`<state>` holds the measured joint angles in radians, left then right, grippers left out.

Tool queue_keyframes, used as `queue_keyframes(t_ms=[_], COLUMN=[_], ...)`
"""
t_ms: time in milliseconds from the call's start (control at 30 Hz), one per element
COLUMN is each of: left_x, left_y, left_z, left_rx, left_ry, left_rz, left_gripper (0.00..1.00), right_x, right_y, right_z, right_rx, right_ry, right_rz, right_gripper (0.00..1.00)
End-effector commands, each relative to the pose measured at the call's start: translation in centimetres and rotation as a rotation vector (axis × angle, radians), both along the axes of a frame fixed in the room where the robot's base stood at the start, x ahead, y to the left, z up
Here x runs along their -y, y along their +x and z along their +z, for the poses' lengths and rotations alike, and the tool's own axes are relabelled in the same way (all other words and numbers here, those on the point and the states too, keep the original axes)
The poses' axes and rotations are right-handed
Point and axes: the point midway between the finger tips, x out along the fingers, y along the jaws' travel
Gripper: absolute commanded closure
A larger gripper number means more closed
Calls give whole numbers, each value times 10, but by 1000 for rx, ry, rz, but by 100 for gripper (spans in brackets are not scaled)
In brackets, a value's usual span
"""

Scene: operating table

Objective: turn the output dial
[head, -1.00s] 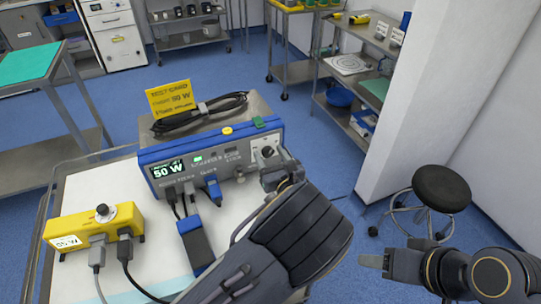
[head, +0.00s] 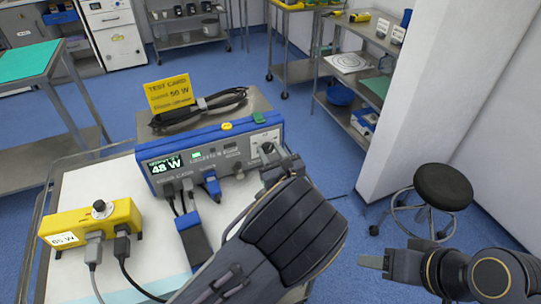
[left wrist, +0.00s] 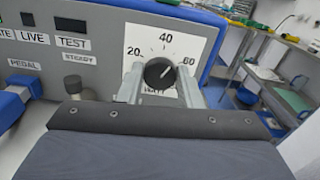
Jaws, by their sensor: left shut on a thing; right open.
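The output dial (left wrist: 159,73) is a black knob on a white scale marked 20, 40 and 60 at the right end of the blue-edged generator (head: 212,160). Its white pointer line points up and right, between 40 and 60. The generator's display (head: 167,166) reads 48 W. My left gripper (left wrist: 160,88) is shut on the dial, one finger on each side; in the head view (head: 268,157) it partly hides the dial. My right gripper (head: 372,262) is open and empty over the floor at the lower right.
A yellow test card (head: 168,94) reading 50 W stands behind a black cable coil (head: 198,107) on the generator. A yellow box (head: 90,224) with its own knob and a 65 W label sits on the left. A stool (head: 442,188) stands at right.

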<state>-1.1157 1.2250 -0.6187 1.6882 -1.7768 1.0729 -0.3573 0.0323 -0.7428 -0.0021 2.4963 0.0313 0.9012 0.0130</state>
Motion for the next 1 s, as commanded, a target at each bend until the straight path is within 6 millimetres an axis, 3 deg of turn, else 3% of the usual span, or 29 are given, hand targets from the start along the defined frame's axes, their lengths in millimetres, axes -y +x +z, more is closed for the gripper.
queue_keyframes(t_ms=[33, 500, 1000], left_x=[0, 0, -1], left_y=[0, 0, -1], left_z=[-5, -6, -1], left_rx=[13, 149, 210], left_ry=[-32, -360, -509], left_rz=[0, 0, 0], left_gripper=[91, 91, 91], right_x=[0, 0, 0], right_y=[0, 0, 0], right_z=[-11, -66, -88], right_rx=[0, 0, 0], right_ry=[0, 0, 0], right_rz=[0, 0, 0], right_gripper=[46, 46, 46])
